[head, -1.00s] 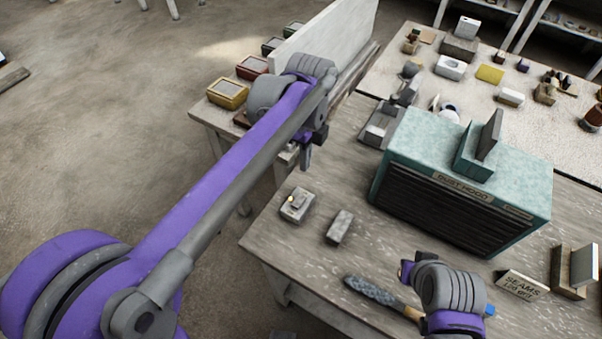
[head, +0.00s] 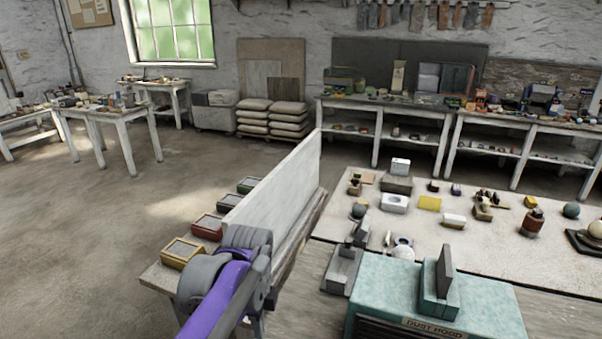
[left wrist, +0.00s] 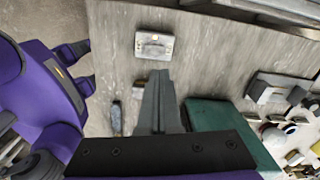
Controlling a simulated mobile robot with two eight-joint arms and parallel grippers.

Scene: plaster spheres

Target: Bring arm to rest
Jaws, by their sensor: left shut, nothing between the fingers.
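My left arm comes in at the bottom of the head view, and its grey and purple wrist (head: 232,275) is beside the upright white board. Its fingers are hidden there. In the left wrist view my left gripper (left wrist: 160,80) is shut and empty, above the worktable (left wrist: 110,25). A small grey box with a raised part (left wrist: 154,45) lies just beyond the fingertips, apart from them as far as I can tell. My right gripper (left wrist: 79,70) shows at the left of that view, its two fingers apart with nothing between them.
The teal dust hood (head: 385,290) stands right of my left arm, with a grey block on top. The white board (head: 275,190) and several colored boxes, such as a yellow one (head: 183,252), are close by. Open floor (head: 110,230) lies to the left.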

